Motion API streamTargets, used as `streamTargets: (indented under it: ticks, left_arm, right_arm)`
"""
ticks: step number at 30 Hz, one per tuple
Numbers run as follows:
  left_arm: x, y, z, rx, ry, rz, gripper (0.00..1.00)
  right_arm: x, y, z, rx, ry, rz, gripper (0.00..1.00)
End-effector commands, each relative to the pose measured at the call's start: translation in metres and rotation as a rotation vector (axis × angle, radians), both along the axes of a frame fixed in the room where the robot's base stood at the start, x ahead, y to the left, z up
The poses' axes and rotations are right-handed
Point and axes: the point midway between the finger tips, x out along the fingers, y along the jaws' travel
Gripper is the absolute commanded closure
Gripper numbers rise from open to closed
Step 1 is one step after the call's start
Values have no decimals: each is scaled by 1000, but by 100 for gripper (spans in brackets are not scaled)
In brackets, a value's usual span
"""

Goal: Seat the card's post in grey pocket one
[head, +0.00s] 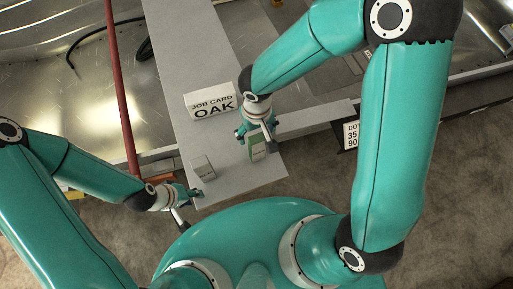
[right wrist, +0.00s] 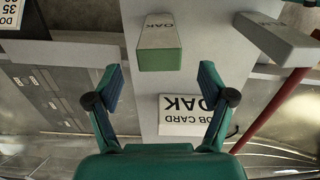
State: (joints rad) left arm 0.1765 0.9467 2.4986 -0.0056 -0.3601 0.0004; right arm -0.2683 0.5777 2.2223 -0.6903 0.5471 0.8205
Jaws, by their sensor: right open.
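A block with a green face (right wrist: 160,60) and a pale side marked OAK stands on the grey plank (right wrist: 205,18) in the right wrist view. It also shows in the head view (head: 258,150), just below my right gripper (head: 257,134). My right gripper (right wrist: 160,85) is open and empty, its fingers spread wide, with the block beyond the fingertips. My left gripper (head: 188,194) is low near the plank's near left corner; its fingers are too small to read. I cannot make out any numbered grey pocket.
A white JOB CARD OAK sign (head: 213,104) lies on the plank and also shows in the right wrist view (right wrist: 185,115). A grey block (head: 203,168) stands at the plank's near left. A red pole (head: 122,90) rises left of the plank. A DOT sign (head: 351,135) is at right.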

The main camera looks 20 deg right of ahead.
Motion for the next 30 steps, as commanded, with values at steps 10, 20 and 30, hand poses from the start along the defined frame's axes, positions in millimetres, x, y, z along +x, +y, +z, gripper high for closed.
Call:
streamTargets:
  ticks: [10, 20, 30]
  left_arm:
    - [0, 0, -1, 0, 0, 0, 60]
    - [0, 0, -3, 0, 0, 0, 60]
    - [0, 0, -3, 0, 0, 0, 60]
  right_arm:
    - [-1, -1, -28, 0, 2, -1, 19]
    - [-1, -1, -69, 1, 2, -1, 19]
    - [-1, -1, -71, 2, -1, -2, 30]
